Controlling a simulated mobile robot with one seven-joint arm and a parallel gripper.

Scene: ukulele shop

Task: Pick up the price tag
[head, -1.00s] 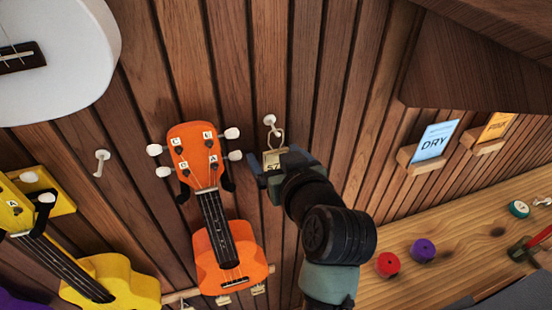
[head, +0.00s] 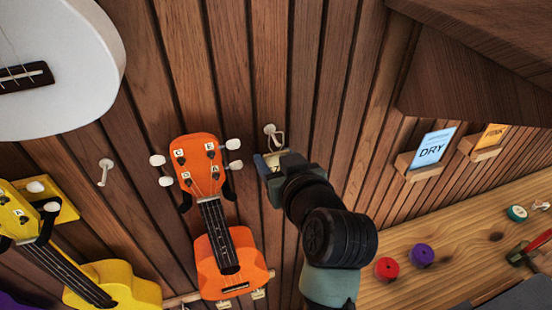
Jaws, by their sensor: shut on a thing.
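The price tag (head: 273,159) is a small tan card, mostly hidden by my gripper. Its string loop (head: 279,138) rises toward a white wall peg (head: 269,129) just above. I cannot tell for sure whether the loop is still around the peg. My gripper (head: 268,164) is shut on the price tag, close to the plank wall. The orange ukulele (head: 215,220) hangs just to the left, apart from my gripper.
A white instrument (head: 62,60) and a yellow ukulele (head: 105,285) hang at the left. An empty peg (head: 104,168) is between them. At the right are a DRY card (head: 432,147) on a ledge, and red (head: 387,268) and purple (head: 422,255) round things on a wooden counter (head: 455,235).

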